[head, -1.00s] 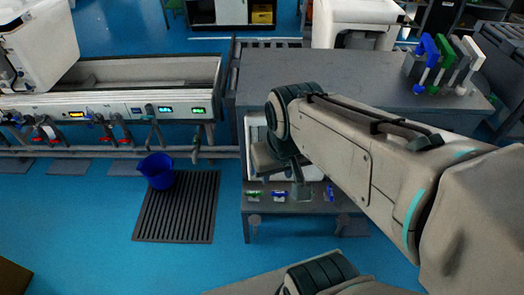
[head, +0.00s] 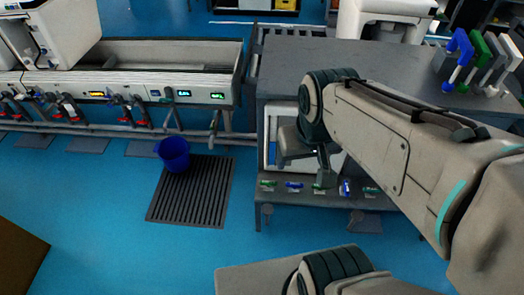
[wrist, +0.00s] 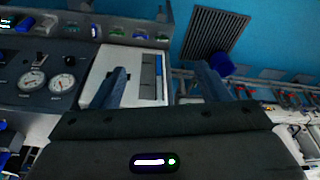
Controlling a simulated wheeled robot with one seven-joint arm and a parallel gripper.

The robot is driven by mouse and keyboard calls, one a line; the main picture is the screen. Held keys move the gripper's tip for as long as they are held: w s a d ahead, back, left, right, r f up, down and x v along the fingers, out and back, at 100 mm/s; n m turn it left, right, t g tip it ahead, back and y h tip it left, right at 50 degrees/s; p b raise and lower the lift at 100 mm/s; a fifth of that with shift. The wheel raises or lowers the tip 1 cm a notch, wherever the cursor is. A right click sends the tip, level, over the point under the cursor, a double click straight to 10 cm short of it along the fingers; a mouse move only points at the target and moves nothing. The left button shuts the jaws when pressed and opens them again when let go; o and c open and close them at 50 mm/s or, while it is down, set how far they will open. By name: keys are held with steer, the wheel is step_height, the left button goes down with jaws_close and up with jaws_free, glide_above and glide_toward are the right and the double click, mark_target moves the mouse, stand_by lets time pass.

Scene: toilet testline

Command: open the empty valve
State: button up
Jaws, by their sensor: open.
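A row of several small green and blue valve handles lies along the low front ledge of the grey bench, with a green one (head: 267,183) and a blue one (head: 294,186) at its left end. The row also shows in the wrist view, with one green handle (wrist: 117,33) near its middle. I cannot read which valve is the empty one. My gripper (wrist: 162,80) is open, with its two fingers apart and nothing between them. In the head view my gripper hangs before the bench front, just above the ledge, and its fingertips are hard to make out.
A blue bucket (head: 173,153) stands at the edge of a dark slatted floor grate (head: 190,192). A long trough (head: 170,65) with taps is at the left. Two round gauges (wrist: 62,83) are on the bench panel. Blue floor before the bench is partly clear.

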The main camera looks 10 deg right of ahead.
steer(key=o, duration=0.5)
steer(key=shift+w+f+b, duration=0.55)
steer(key=shift+f+b, duration=0.15)
steer(key=shift+f, duration=0.1)
steer(key=m+g+b, duration=0.3)
steer(key=b, duration=2.7)
glide_above(269, 181)
step_height(269, 181, down, 43)
step_height(269, 181, down, 14)
steer(key=b, duration=0.5)
steer(key=shift+s+a+f, duration=0.1)
steer(key=c, duration=1)
